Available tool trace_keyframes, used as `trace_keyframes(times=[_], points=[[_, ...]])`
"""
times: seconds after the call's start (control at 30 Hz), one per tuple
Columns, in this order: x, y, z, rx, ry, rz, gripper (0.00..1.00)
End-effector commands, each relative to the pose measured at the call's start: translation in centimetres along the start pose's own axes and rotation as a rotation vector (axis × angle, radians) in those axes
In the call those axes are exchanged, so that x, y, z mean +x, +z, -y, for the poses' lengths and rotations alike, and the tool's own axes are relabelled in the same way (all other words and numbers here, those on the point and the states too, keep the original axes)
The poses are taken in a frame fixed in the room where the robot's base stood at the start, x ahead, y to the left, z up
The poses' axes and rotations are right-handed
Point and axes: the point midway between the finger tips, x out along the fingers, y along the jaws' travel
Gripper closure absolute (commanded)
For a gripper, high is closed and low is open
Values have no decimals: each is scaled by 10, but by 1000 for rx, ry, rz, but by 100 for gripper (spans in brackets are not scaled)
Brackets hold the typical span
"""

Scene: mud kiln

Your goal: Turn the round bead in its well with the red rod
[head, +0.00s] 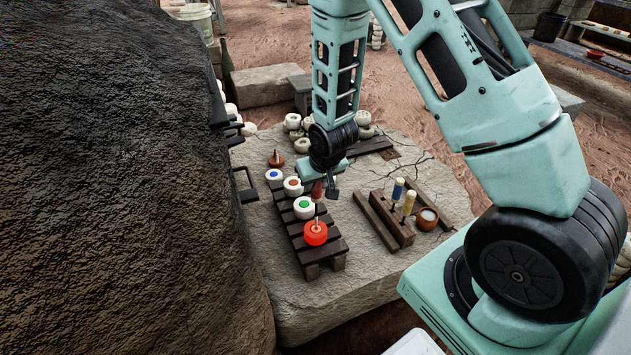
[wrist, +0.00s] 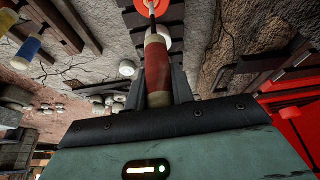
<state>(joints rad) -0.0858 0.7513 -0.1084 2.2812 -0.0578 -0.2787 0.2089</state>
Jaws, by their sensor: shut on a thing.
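My gripper (head: 325,187) is shut on the red rod (head: 317,192) by its handle. In the wrist view the red rod (wrist: 157,72) sits between the fingers, its thin shaft pointing away from the palm. A glowing red round piece (head: 316,234) lies at the near end of the dark slatted rack (head: 312,257).
A wooden holder (head: 384,212) to the right carries a blue-handled rod (head: 397,190) and a yellow-handled rod (head: 409,201). Pale pots (head: 293,122) stand at the back. A large dark rock mass (head: 120,180) rises on the left.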

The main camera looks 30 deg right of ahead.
Motion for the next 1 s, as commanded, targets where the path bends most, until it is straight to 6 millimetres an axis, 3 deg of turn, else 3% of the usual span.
trace_keyframes(times=[1.0], points=[[9,4,0,0,0,-1,100]])
